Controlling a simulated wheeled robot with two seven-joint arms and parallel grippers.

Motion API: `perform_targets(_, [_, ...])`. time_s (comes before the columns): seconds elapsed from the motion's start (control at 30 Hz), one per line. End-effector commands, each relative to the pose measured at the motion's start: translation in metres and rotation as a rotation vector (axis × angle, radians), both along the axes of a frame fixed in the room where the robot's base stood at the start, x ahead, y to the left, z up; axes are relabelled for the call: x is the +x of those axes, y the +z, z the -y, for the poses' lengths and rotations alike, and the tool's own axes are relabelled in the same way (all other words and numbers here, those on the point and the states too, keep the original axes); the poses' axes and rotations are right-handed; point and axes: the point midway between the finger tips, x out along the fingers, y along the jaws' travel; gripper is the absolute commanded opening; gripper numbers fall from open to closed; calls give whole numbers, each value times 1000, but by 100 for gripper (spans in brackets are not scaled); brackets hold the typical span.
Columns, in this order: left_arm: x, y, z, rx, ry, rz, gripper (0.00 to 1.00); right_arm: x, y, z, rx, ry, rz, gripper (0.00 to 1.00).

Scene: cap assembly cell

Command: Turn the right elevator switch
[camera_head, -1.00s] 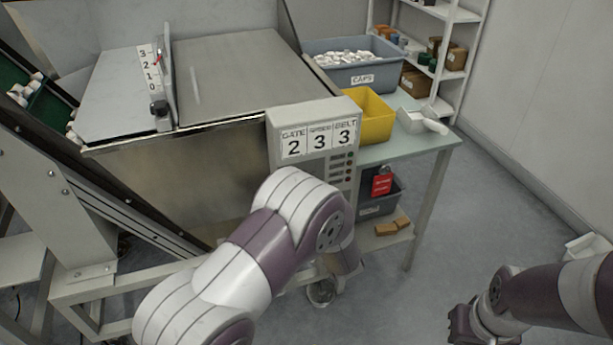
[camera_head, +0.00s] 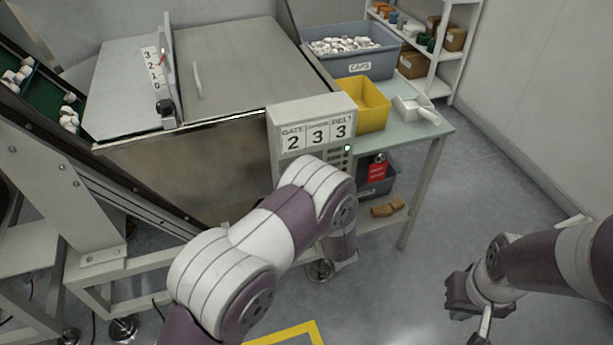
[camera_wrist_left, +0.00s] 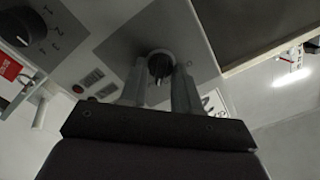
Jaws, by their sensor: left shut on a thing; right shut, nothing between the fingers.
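The control box (camera_head: 309,112) shows a display reading 2, 3, 3, with GATE and BELT legible above the outer digits. My left forearm hides its lower front in the head view. In the left wrist view, a dark rotary knob (camera_wrist_left: 159,64) sits between the two fingers of my left gripper (camera_wrist_left: 160,76), which is shut on it. A second, larger-looking black knob (camera_wrist_left: 14,27) with a numbered scale is at the upper left, apart from the gripper. I cannot tell which is the right elevator switch. My right gripper (camera_head: 485,322) is shut and empty at lower right, over the floor.
A grey bin of caps (camera_head: 352,62), a yellow bin (camera_head: 371,108) and a white scoop (camera_head: 416,109) are on the table right of the box. A red tag (camera_head: 377,171) hangs below. The shelf (camera_head: 447,82) stands behind. Floor at right is clear.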

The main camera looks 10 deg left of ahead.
Motion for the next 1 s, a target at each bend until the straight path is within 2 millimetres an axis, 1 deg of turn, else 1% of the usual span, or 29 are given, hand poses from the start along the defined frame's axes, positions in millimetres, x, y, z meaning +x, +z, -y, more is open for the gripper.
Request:
perform_targets(0.6, [-1,-2,0,29,0,-23,1,0,3,0,0,0,0,0])
perform_targets(0.63, [-1,-2,0,29,0,-23,41,0,3,0,0,0,0,0])
perform_targets(0.67, [-1,-1,0,29,0,-23,51,0,3,0,0,0,0,0])
perform_targets(0.7, [0,-1,0,29,-1,-22,56,0,3,0,0,0,0,0])
perform_targets(1.0, [-2,-1,2,28,-1,-21,56,0,3,0,0,0,0,0])
